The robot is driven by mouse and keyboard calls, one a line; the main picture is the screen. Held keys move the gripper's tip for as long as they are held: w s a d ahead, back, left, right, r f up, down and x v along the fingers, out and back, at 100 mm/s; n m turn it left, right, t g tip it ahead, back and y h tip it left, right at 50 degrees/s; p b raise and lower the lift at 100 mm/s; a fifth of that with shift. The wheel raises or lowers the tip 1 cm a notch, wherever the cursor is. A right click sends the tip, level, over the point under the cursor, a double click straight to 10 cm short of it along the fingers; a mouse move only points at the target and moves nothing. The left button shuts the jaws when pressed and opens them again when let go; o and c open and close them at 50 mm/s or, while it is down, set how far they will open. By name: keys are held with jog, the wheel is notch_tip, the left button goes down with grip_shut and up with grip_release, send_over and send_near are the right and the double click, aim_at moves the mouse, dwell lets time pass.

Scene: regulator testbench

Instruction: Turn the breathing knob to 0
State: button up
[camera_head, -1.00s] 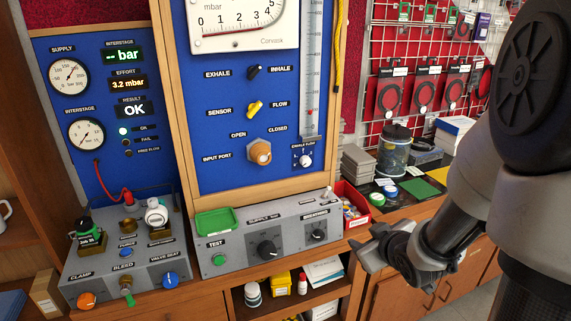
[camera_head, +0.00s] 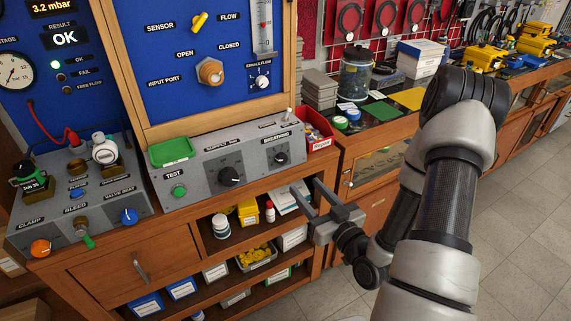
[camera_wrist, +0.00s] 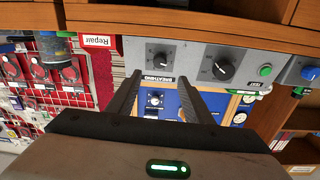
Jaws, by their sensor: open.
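The breathing knob (camera_head: 281,158) is a small black knob at the right end of the grey test box's sloped front. In the wrist view, which is upside down, the breathing knob (camera_wrist: 160,59) shows with a "BREATHING" label and lies between the lines of the two fingers. I cannot read which mark its pointer is on. My gripper (camera_head: 307,187) is open and empty, in front of and below the knob, apart from it. In the wrist view, my gripper (camera_wrist: 160,84) has both fingers spread, with nothing between them.
A larger black supply knob (camera_head: 231,175) and a green test button (camera_head: 178,191) are left of it. A red bin (camera_head: 318,131) stands right of the box. Below is an open shelf (camera_head: 262,235) with bottles and boxes. The floor at right is clear.

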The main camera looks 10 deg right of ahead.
aim_at(284, 161)
jog(key=x, duration=1.2)
jog(key=shift+w+a+p, duration=0.15)
jog(key=shift+w+p, duration=0.15)
jog(key=shift+w, duration=0.05)
jog(key=c, duration=1.1)
jog(key=shift+o, duration=0.2)
jog(key=shift+f+b, duration=0.1)
jog(key=shift+b, duration=0.35)
jog(key=shift+f+n+y+b, duration=0.15)
jog(key=shift+n+y+b, duration=0.15)
jog(key=shift+n+b, duration=0.55)
jog(key=n+y+b, duration=0.1)
jog(key=n+b, duration=0.2)
jog(key=b, duration=0.1)
jog(key=shift+n+g+b, duration=0.3)
jog(key=shift+n+b, duration=0.05)
jog(key=n+b, duration=0.4)
jog(key=n+g+b, duration=0.1)
jog(key=n+b, duration=0.1)
jog(key=shift+w+d+r+y, duration=0.1)
jog(key=shift+d+r+y, duration=0.2)
jog(key=shift+y, duration=0.1)
